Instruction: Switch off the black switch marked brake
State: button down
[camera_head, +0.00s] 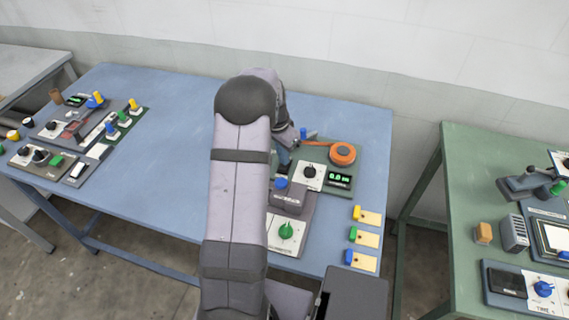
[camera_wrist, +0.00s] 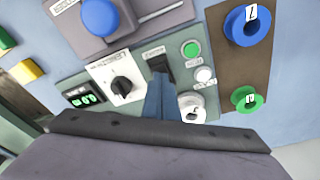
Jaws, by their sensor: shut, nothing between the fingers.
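A black switch (camera_wrist: 158,64) with a small label above it sits on the green-grey panel in the wrist view. The label is too small to read, so I cannot confirm that it says brake. My gripper (camera_wrist: 160,82) is shut and empty, with its blue-grey fingertips at the near edge of this switch. I cannot tell whether they touch it. In the head view my gripper (camera_head: 287,160) is low over the panel on the blue table, and my arm hides the switch there.
A black rotary knob (camera_wrist: 122,87) on a white plate and a green-digit display (camera_wrist: 84,100) are left of the switch. A green button (camera_wrist: 190,49) and a white button (camera_wrist: 204,75) are right. An orange round object (camera_head: 343,154) stands at the panel's back. The table's middle-left (camera_head: 165,145) is clear.

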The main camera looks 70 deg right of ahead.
jog(key=shift+f+b, duration=0.3)
jog(key=shift+f, duration=0.25)
jog(key=shift+r, duration=0.1)
notch_tip(320, 180, up, 7)
jog(key=p, duration=0.5)
dwell(0.7)
